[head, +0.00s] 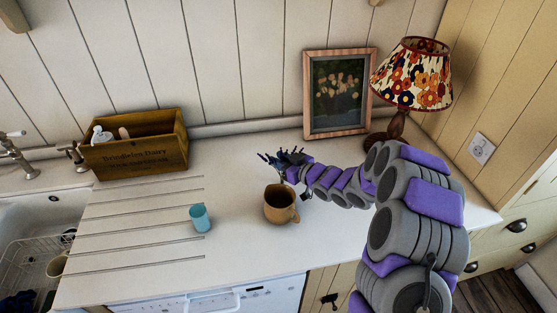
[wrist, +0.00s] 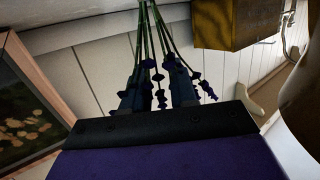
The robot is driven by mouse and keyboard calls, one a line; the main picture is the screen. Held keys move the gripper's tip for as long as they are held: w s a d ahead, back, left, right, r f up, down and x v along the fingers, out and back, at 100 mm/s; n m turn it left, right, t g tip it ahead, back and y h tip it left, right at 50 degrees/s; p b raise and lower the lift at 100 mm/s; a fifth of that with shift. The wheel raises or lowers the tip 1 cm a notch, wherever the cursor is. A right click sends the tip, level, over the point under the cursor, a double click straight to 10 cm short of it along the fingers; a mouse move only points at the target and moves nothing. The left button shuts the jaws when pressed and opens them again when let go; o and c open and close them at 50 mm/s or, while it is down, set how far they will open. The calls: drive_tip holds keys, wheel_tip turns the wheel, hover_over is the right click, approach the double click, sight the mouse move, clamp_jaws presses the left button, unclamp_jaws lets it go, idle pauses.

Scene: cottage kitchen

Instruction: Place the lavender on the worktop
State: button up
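The lavender (head: 284,156) is a small bunch of dark purple flower heads on green stems. In the head view it shows just behind and above the brown mug (head: 280,203), at the end of my arm. My gripper (head: 291,165) has its fingers around the bunch. In the wrist view the lavender (wrist: 154,50) lies between the two dark fingers of my gripper (wrist: 158,88), which look closed on it. Its bare stems run out past the fingertips, clear of any container there; their ends are out of frame. The worktop (head: 240,255) is white.
A light-blue cup (head: 200,218) stands left of the mug. A wooden box (head: 136,147) stands at the back left beside the sink (head: 30,225). A framed picture (head: 338,95) and flowered lamp (head: 413,75) stand at the back right. Worktop is clear between box and picture.

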drive_tip(key=shift+o, duration=1.2)
drive_tip(key=shift+d+r, duration=0.15)
drive_tip(key=shift+d, duration=0.7)
drive_tip(key=shift+a, duration=0.5)
drive_tip(key=s+d+r+m+g+h+p, duration=0.1)
drive_tip(key=s+d+r+m+h, duration=0.1)
drive_tip(key=s+d+h, duration=0.45)
drive_tip(key=s+d+r+m+h+p, duration=0.1)
drive_tip(key=s+d+r+h, duration=0.15)
drive_tip(key=d, duration=0.65)
drive_tip(key=s+d+r+m+g+h+p, duration=0.1)
drive_tip(key=s+d+r+m+h, duration=0.15)
drive_tip(key=s+d, duration=0.4)
drive_tip(key=s+d+r+m+g+h, duration=0.1)
drive_tip(key=s+d+r+m+g, duration=0.15)
drive_tip(key=s, duration=0.75)
drive_tip(key=s+d+r+m+g+h, duration=0.15)
drive_tip(key=s+g, duration=0.25)
drive_tip(key=s, duration=0.6)
drive_tip(key=s+a+r+g+y, duration=0.1)
drive_tip(key=s+a, duration=0.2)
drive_tip(key=s, duration=0.4)
drive_tip(key=s+a+r+g, duration=0.1)
drive_tip(key=s+a+g, duration=0.1)
drive_tip(key=s, duration=0.5)
drive_tip(key=shift+s+a+y, duration=0.35)
drive_tip(key=shift+a+y, duration=0.05)
drive_tip(key=shift+a, duration=0.45)
